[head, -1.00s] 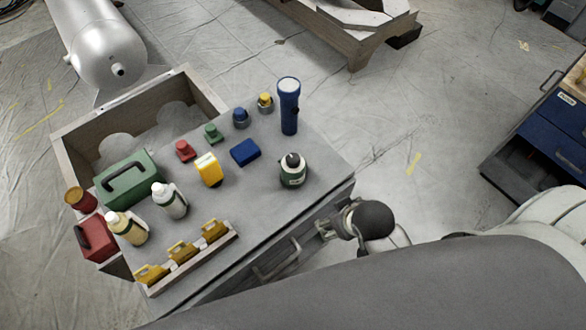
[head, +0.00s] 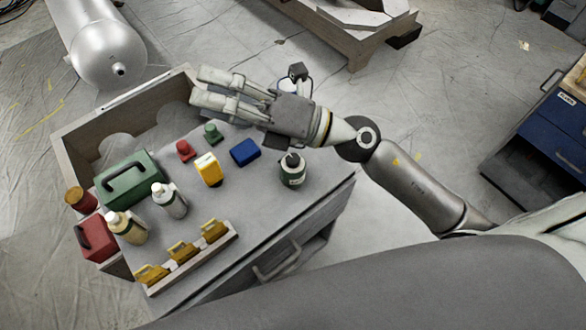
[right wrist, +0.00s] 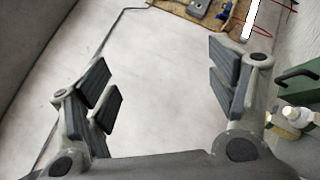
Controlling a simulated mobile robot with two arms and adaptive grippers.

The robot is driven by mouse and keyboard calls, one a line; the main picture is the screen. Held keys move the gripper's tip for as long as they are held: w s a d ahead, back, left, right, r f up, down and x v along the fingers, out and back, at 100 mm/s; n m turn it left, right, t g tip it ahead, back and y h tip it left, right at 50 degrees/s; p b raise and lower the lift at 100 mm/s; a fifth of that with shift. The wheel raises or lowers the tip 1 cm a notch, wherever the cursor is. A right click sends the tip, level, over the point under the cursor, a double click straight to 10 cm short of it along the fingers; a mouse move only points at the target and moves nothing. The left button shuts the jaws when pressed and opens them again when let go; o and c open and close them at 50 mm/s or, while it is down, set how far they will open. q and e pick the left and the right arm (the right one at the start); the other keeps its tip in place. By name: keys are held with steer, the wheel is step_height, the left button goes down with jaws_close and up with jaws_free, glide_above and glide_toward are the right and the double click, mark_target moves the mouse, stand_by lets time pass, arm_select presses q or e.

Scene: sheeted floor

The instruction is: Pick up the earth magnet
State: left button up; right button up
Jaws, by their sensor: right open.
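I cannot tell for sure which thing is the earth magnet. Small knob-shaped pieces stand on the grey bench top (head: 262,207) in the head view: a red one (head: 184,150) and a green one (head: 212,133). My right gripper (head: 206,88) is open above the bench's far edge, beyond the green piece, fingers pointing left. In the right wrist view the gripper (right wrist: 160,95) has its fingers wide apart, with only pale floor between them. My left gripper is not in view.
The bench also carries a blue box (head: 244,152), a yellow container (head: 208,170), a dark green-white bottle (head: 293,171), two spray bottles, a green case (head: 127,178) and a wooden rack (head: 190,262). The blue flashlight is mostly hidden.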

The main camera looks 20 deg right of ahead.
step_height(320, 180, down, 7)
steer(key=s+a+n+g+h, duration=0.2)
steer(key=n+g+h, duration=0.1)
steer(key=n+g, duration=0.25)
steer(key=n+g+h, duration=0.1)
steer(key=n+h, duration=0.4)
steer(key=h, duration=0.7)
glide_toward(288, 167)
steer(key=shift+w+a+f+m, duration=0.25)
steer(key=shift+w+f, duration=0.4)
steer(key=shift+w, duration=0.3)
steer(key=shift+h, duration=0.3)
steer(key=x, duration=0.4)
steer(key=shift+d+f, duration=0.1)
steer(key=shift+f, duration=0.2)
steer(key=shift+s+p+x, duration=0.1)
steer(key=shift+p+x, duration=0.35)
steer(key=shift+x, duration=1.1)
steer(key=shift+s+p+x, duration=0.15)
steer(key=shift+p+x, duration=0.25)
steer(key=shift+x, duration=1.15)
steer(key=shift+d+f, duration=0.1)
steer(key=shift+d, duration=0.1)
steer(key=c, duration=1.3)
